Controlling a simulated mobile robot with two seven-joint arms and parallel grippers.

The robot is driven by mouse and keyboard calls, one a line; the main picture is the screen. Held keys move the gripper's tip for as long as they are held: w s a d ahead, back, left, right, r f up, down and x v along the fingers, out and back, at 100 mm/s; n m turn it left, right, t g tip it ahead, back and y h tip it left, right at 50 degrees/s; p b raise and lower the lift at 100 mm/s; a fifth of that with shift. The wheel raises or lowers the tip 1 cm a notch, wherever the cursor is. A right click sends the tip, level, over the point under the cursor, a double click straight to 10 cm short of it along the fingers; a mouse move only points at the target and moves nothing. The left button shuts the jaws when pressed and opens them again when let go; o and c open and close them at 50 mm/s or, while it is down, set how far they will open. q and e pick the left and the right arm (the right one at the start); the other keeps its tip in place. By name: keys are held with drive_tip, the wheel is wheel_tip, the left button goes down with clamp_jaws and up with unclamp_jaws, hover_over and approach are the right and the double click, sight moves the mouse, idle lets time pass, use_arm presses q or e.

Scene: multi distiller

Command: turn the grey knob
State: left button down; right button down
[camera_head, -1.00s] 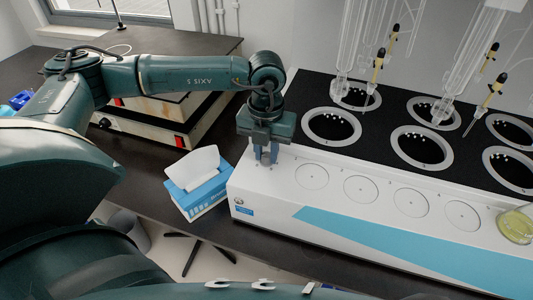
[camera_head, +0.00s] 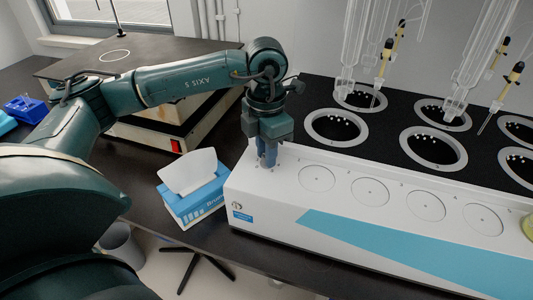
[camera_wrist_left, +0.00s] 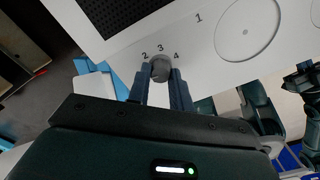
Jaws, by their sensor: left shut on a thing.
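The grey knob (camera_wrist_left: 161,68) shows in the left wrist view as a small round knob on the white top of the distiller (camera_wrist_left: 222,60), with the printed numbers 2, 3 and 4 around it. My left gripper (camera_wrist_left: 161,80) is shut on the knob, one finger on each side. In the head view my left gripper (camera_head: 268,163) points down at the left end of the white distiller front (camera_head: 290,200), and its fingers hide most of the knob there. My right gripper does not show clearly in either view.
A blue and white tissue box (camera_head: 196,192) stands just left of the distiller, near the gripper. Black-topped heating wells (camera_head: 335,127) with glassware stand behind. A flat-topped device (camera_head: 135,55) lies behind my left arm. The white top right of the gripper is clear.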

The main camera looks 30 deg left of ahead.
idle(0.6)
use_arm(q)
drive_tip(key=c, duration=1.3)
unclamp_jaws()
drive_tip(key=shift+o, duration=0.2)
wheel_tip(320, 180, up, 13)
drive_tip(key=shift+r, duration=0.15)
